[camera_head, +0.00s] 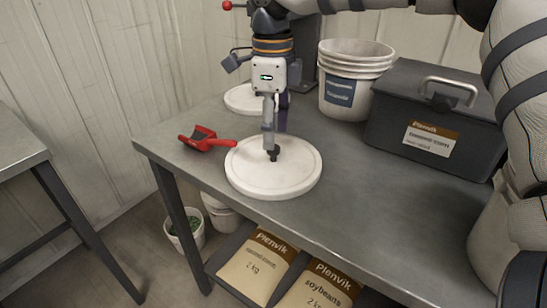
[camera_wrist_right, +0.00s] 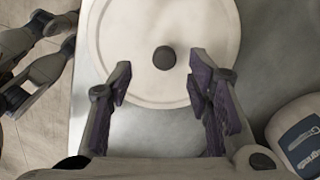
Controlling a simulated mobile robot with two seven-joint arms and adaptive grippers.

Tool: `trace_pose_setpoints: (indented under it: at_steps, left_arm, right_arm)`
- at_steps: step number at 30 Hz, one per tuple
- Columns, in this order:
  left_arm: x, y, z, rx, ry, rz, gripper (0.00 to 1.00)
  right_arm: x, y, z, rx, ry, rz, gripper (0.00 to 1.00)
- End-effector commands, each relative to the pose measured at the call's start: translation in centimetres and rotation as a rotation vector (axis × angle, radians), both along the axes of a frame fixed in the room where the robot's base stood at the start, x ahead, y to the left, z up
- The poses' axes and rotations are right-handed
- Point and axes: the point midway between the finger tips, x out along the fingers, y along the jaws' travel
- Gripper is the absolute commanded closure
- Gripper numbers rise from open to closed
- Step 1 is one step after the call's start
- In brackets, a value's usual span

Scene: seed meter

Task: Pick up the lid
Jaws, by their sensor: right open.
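The lid (camera_head: 300,178) is a round white disc lying flat on the grey table. Its dark knob (camera_wrist_right: 164,58) stands at its middle in the right wrist view, where the lid's pale surface (camera_wrist_right: 125,38) fills the upper part. My right gripper (camera_head: 272,148) points down over the lid in the head view, close to the knob and partly hiding it. In the right wrist view my right gripper (camera_wrist_right: 158,85) is open, its two fingers apart with nothing between them, the knob just ahead of the fingertips. My left gripper is not in the head view.
A red scoop (camera_head: 207,140) lies left of the lid. A stack of white buckets (camera_head: 350,75) and a dark box with a handle (camera_head: 440,105) stand at the back right. Another white round object (camera_head: 242,99) is behind my right gripper. The front right of the table (camera_head: 385,205) is clear.

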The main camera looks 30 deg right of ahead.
Motion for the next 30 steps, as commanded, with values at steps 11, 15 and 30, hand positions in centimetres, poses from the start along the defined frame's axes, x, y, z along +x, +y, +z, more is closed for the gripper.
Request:
trace_pose_setpoints:
  at_steps: [11, 15, 30]
  left_arm:
    - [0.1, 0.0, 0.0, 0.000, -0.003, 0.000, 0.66]
    - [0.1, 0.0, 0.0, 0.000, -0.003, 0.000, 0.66]
    - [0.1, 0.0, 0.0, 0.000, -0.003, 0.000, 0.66]
  right_arm:
    - [0.1, -0.3, -5.2, 0.000, 0.000, -0.001, 0.54]
    - [0.1, -0.3, -5.2, -0.001, -0.001, -0.001, 0.54]
    - [0.2, -0.3, -5.1, -0.001, -0.001, -0.001, 1.00]
